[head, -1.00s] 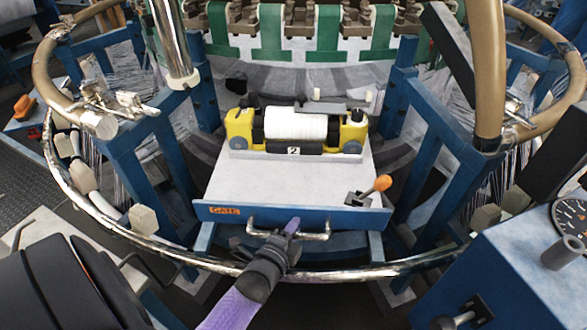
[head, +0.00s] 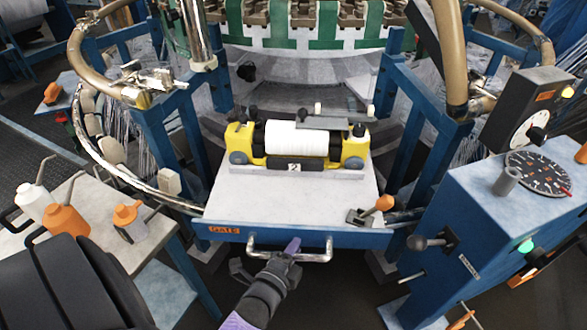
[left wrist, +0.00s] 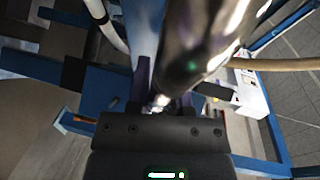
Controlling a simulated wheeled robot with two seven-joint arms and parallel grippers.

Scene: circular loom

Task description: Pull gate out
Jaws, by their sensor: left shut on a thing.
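The gate (head: 225,190) is a pale flat plate with a blue front panel and an orange "GATE" label. It juts toward me between the loom's blue posts, its front panel hiding part of the chrome ring. A metal bar handle (head: 318,259) is fixed to the panel. My left gripper (head: 290,247), with purple fingertips, is shut on the handle near its middle. In the left wrist view, shiny metal shows between the fingertips (left wrist: 163,98). A yellow shuttle (head: 354,145) with a white roll rides on the plate. An orange-knobbed lever (head: 383,203) stands at the plate's right corner. My right gripper is out of view.
A blue control cabinet (head: 470,215) with a dial stands close on the right. A bench (head: 160,225) with several oil cans is on the left. The chrome ring (head: 105,170) curves around the loom. Dark floor is clear in front of the gate.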

